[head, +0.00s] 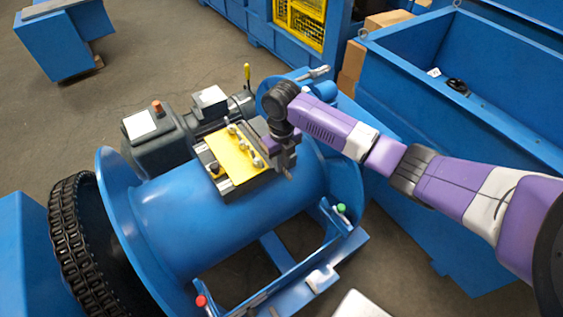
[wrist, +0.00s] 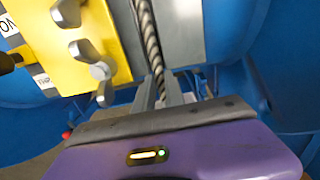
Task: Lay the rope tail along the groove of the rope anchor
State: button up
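The rope tail (wrist: 151,42) is a twisted grey rope, seen in the wrist view running down from the top edge between two grey metal faces of the rope anchor (wrist: 184,32). Its lower end goes between the fingers of my gripper (wrist: 160,92), which look closed on it from both sides. Whether the rope rests on the groove floor is hard to tell. The anchor's yellow plate (head: 233,152) with several wing nuts sits on the blue drum in the head view. My gripper (head: 287,168) is at the plate's right side; the rope is too small to make out there.
The blue drum (head: 235,215) stands between two flanges, with a heavy chain (head: 82,245) at left. A grey motor (head: 160,140) sits behind. A large blue bin (head: 440,110) is at right, under my arm. A yellow-handled lever (head: 247,75) stands behind the anchor.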

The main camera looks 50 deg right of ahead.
notch_tip(320, 180, up, 8)
jog(key=shift+f+b, duration=0.1)
jog(key=shift+b, duration=0.4)
